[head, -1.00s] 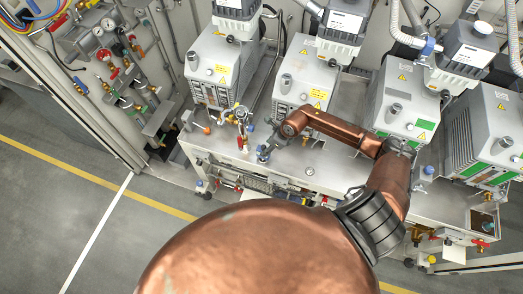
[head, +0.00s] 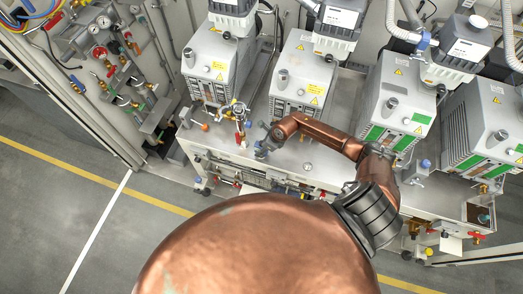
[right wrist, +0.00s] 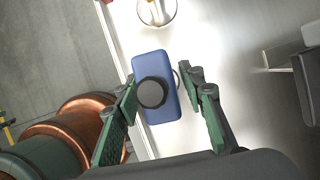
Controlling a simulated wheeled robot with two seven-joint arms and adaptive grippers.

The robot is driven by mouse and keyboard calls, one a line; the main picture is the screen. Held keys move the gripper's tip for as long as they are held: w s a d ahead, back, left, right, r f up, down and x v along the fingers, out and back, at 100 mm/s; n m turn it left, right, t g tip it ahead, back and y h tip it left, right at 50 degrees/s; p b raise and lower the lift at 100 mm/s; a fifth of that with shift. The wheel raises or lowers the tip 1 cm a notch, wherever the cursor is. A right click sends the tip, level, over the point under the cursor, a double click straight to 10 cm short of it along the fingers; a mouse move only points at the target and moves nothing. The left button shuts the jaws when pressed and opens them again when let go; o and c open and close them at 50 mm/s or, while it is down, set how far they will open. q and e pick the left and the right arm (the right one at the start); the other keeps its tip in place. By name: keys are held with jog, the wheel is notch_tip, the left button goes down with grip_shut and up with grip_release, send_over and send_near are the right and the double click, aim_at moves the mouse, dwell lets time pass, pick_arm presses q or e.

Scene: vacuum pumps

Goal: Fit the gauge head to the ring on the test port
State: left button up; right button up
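A blue block with a black round knob, which I take to be the gauge head (right wrist: 165,108), shows in the right wrist view over the bright bench top. My right gripper (right wrist: 160,80) has its two green fingers spread, one on either side of the block; a gap shows on the right side. In the head view the right gripper (head: 263,146) is small, low over the bench's front part. A round, clear-looking ring (right wrist: 157,12) with a brass-coloured part inside is cut off at the top of the wrist view. I cannot tell whether it is the test port's ring. My left gripper is not in view.
Grey vacuum pumps (head: 303,72) stand in a row along the back of the metal bench (head: 330,181). A fitting with a red part (head: 240,137) stands left of my right gripper. A panel of gauges and valves (head: 115,65) is on the left wall. The floor in front is clear.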

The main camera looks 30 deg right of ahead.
jog(key=c, duration=0.5)
grip_shut()
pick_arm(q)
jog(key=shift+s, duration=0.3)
pick_arm(e)
jog(key=shift+r, duration=0.1)
